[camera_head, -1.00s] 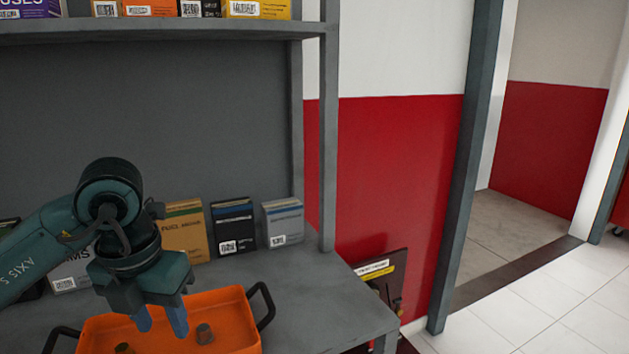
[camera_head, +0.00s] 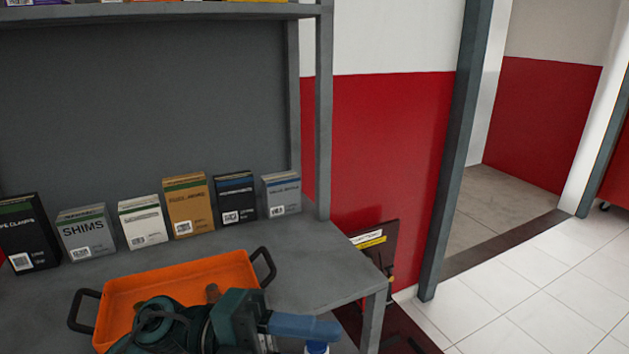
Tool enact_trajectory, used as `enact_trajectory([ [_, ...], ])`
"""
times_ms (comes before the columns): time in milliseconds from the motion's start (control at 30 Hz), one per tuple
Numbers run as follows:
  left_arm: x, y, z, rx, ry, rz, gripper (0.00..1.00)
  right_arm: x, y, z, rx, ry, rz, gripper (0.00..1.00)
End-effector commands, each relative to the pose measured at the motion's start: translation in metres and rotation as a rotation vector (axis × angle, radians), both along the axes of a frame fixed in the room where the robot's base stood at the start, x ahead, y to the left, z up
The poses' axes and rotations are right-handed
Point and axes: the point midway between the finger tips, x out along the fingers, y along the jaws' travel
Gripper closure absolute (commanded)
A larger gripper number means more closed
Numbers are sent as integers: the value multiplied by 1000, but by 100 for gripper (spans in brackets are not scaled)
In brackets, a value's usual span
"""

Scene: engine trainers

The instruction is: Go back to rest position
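My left gripper (camera_head: 325,328) is at the bottom of the head view, in front of the orange tray and over the shelf's front edge. Its blue fingers point right and are seen side-on, so their gap does not show. No object is visible between them. My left arm (camera_head: 165,325) covers the near part of the tray. My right gripper is not in view. A small blue and white thing (camera_head: 317,347) shows just below the fingertips, cut by the frame edge; I cannot tell what it is.
Several boxes, including a SHIMS box (camera_head: 87,233), line the back. A shelf post (camera_head: 324,120) stands right; open floor (camera_head: 540,290) lies beyond.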

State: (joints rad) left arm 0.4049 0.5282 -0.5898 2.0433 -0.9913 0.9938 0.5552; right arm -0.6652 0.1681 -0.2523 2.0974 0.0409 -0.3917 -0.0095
Motion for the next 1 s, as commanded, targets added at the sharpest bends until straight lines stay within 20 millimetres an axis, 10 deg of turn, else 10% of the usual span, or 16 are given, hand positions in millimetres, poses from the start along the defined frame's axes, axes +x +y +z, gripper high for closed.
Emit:
enact_trajectory([
  [167, 51, 23, 4, -409, 445, 389, 59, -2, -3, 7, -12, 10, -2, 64],
  [367, 87, 89, -105, -552, 1016, 935, 59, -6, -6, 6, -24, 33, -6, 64],
  [633, 16, 137, -258, -378, 1599, 1382, 59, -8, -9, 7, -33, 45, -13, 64],
  [1000, -30, 144, -302, -268, 1792, 1483, 59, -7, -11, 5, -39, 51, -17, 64],
])
